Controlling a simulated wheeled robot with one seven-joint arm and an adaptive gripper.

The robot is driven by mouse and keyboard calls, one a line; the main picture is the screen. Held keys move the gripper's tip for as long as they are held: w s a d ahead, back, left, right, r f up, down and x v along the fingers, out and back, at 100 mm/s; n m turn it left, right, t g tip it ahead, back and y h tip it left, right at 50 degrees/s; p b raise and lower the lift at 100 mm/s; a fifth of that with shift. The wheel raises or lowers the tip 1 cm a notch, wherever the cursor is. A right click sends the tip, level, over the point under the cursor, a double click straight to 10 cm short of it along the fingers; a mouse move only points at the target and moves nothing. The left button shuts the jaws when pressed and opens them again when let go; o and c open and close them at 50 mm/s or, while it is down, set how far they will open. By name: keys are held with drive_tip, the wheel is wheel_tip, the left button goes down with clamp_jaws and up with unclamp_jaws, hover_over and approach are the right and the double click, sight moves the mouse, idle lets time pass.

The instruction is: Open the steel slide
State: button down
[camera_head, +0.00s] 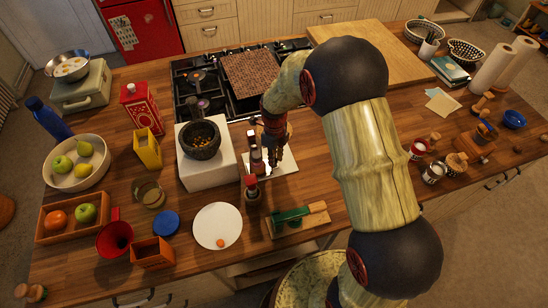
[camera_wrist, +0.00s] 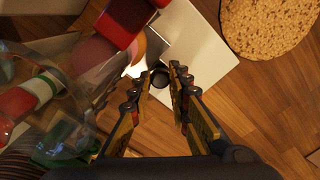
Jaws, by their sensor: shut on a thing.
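The steel slide seems to be part of the pale flat plate (camera_head: 287,166) on the wooden counter, beside the bottles. In the wrist view this plate (camera_wrist: 207,72) lies beyond my fingers, with a bright silver strip near its left side. A small dark round knob (camera_wrist: 160,78) shows between my fingertips. My gripper (camera_wrist: 158,76) is shut on this knob, with a finger on either side. In the head view my gripper (camera_head: 275,160) points down over the plate, and its fingers partly hide it.
Red-capped bottles (camera_head: 251,188) stand close to my gripper's left. A white block (camera_head: 205,174) carries a dark mortar (camera_head: 200,139). A green-handled tool lies on a wooden board (camera_head: 315,220) in front. A white plate (camera_head: 218,232) stands front left. The stove (camera_head: 195,78) is behind.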

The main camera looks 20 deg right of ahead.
drive_tip(key=d, duration=0.8)
drive_tip(key=shift+d, duration=0.1)
drive_tip(key=c, duration=1.8)
unclamp_jaws()
drive_tip(key=shift+o, duration=0.7)
wheel_tip(320, 180, up, 12)
